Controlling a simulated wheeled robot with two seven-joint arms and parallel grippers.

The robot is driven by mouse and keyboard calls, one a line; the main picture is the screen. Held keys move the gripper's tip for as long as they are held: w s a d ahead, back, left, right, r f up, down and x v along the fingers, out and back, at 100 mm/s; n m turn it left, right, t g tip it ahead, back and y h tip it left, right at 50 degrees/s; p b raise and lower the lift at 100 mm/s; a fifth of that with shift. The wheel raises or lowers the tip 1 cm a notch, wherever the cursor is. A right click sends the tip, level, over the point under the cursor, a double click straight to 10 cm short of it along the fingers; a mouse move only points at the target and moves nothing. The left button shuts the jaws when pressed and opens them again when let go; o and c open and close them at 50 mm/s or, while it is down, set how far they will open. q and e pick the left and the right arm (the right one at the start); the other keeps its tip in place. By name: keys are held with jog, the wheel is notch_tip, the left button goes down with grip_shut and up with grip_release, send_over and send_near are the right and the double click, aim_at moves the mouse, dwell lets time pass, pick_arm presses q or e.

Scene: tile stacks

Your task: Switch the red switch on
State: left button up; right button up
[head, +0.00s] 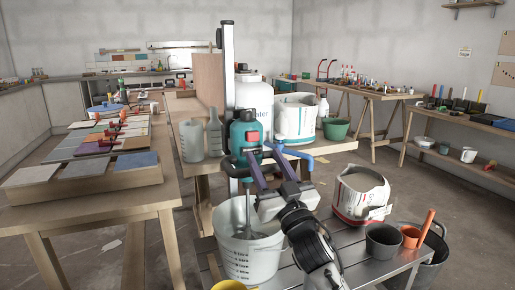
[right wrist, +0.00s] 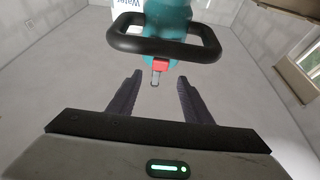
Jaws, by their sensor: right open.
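A teal mixer (head: 243,132) hangs on an upright stand (head: 228,65), its shaft reaching down into a pale bucket (head: 240,262). My right gripper (head: 262,157) is open and empty, close in front of the mixer. In the right wrist view its fingers (right wrist: 160,80) point at the switch from either side, with no visible contact. My left gripper is not in view.
A torn white sack (head: 360,192) and a dark bucket (head: 382,241) stand on the low metal table to the right. A water container (head: 255,95) and a green tub (head: 336,129) are behind. A table with tile stacks (head: 135,173) stands left.

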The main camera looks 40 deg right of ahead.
aim_at(254, 137)
jog(key=x, duration=0.6)
jog(key=shift+w+d, duration=0.1)
jog(key=shift+w, duration=0.15)
jog(key=shift+c, duration=0.2)
